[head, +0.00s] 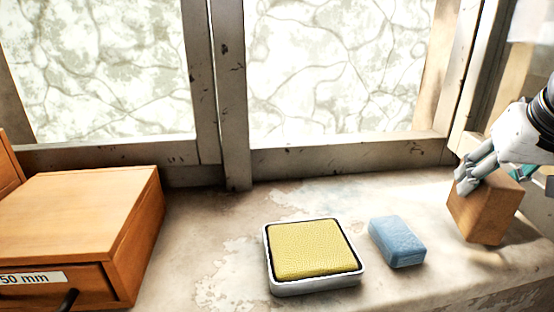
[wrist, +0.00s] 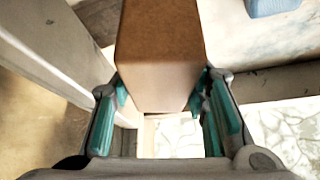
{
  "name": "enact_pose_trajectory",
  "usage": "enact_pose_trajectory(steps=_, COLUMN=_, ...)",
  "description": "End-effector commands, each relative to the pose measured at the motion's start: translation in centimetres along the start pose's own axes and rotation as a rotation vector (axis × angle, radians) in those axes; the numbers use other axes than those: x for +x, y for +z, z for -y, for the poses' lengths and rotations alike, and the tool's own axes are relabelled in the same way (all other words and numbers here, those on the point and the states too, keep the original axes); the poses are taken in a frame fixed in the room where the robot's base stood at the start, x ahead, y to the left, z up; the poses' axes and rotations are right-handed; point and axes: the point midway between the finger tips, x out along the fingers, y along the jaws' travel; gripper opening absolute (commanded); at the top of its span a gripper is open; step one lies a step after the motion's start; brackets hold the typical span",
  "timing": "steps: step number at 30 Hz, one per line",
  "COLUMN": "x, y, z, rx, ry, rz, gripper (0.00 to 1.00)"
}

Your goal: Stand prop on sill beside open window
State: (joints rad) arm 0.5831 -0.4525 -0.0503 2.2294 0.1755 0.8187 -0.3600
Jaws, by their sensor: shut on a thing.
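A brown block (head: 485,212), which looks like the prop, is held in my gripper (head: 468,180) at the right of the head view. The block looks slightly tilted and is over or on the sill (head: 200,250); I cannot tell whether its bottom touches. In the wrist view the block (wrist: 160,45) sits between the teal pads of my gripper (wrist: 165,95), which is shut on it. The window (head: 335,70) is behind the sill, with cracked, whitish panes. Its frame post (head: 478,80) stands at the right, just behind the block.
A blue sponge-like block (head: 397,241) lies left of the held block. A metal tin with a yellow pad (head: 314,250) is left of that. A wooden drawer box (head: 85,220) fills the left end. Bare sill lies along the frame behind the tin.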

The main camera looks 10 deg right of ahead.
Motion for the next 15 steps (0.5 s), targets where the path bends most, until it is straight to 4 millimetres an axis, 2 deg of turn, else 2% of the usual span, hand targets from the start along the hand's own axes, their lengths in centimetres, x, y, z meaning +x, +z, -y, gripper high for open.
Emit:
enact_pose_trajectory(steps=4, x=0.5, y=-0.3, z=-0.1, rx=0.000, ry=0.000, rz=0.000, gripper=0.03)
enact_pose_trajectory(steps=12, x=3.1, y=1.4, z=-0.1, rx=0.001, ry=0.001, rz=0.000, gripper=0.03)
enact_pose_trajectory(steps=15, x=3.3, y=1.5, z=-0.1, rx=-0.001, ry=0.001, rz=-0.001, gripper=0.03)
